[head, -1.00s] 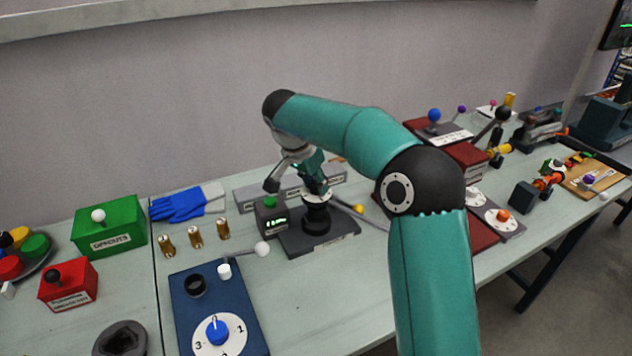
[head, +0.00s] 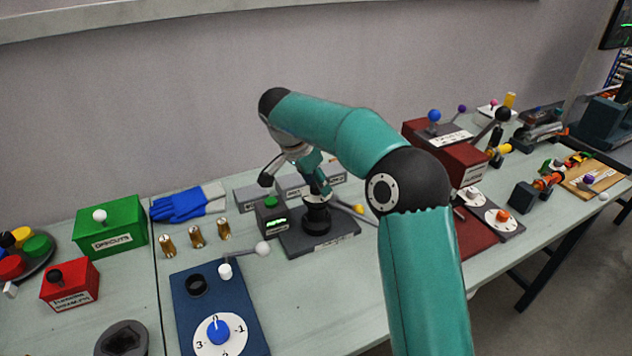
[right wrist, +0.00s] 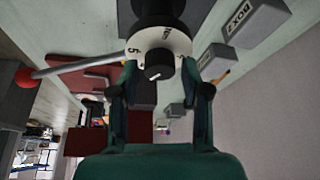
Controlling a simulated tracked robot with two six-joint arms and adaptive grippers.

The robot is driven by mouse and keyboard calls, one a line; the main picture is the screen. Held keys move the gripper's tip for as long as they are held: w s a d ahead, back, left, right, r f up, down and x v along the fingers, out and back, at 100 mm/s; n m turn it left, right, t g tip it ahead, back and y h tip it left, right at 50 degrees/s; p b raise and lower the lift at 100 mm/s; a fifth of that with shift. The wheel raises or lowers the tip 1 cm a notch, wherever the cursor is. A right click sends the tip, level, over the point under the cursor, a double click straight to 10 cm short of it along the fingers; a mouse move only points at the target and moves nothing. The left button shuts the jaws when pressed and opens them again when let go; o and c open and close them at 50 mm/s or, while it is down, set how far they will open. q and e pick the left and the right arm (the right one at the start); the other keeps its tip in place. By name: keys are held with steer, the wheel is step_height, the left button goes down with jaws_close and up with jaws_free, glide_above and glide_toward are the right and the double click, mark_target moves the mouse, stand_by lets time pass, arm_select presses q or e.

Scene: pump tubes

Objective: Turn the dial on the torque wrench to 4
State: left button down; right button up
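The torque wrench (head: 317,218) stands on a dark base in the middle of the bench in the head view. A thin rod runs out to its right and partly passes behind my arm. My right gripper (head: 318,190) is right over its top. In the right wrist view, the dial (right wrist: 158,66) is a black knob with a white mark, in front of a white numbered ring (right wrist: 177,43) where a 5 shows. My right gripper's fingers (right wrist: 159,72) stand on either side of the knob, with visible gaps. The 4 cannot be made out. My left gripper is out of view.
A small box with a green button (head: 270,216) stands left of the wrench. Grey boxes (head: 255,196) are behind it. A blue panel (head: 245,310) with a white-tipped lever is at front left. A red unit (head: 448,155) stands to the right.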

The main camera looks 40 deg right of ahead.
steer(key=shift+o, duration=0.2)
steer(key=shift+a, duration=0.1)
steer(key=v, duration=1.1)
steer(key=shift+r, duration=0.4)
steer(key=shift+a, duration=0.1)
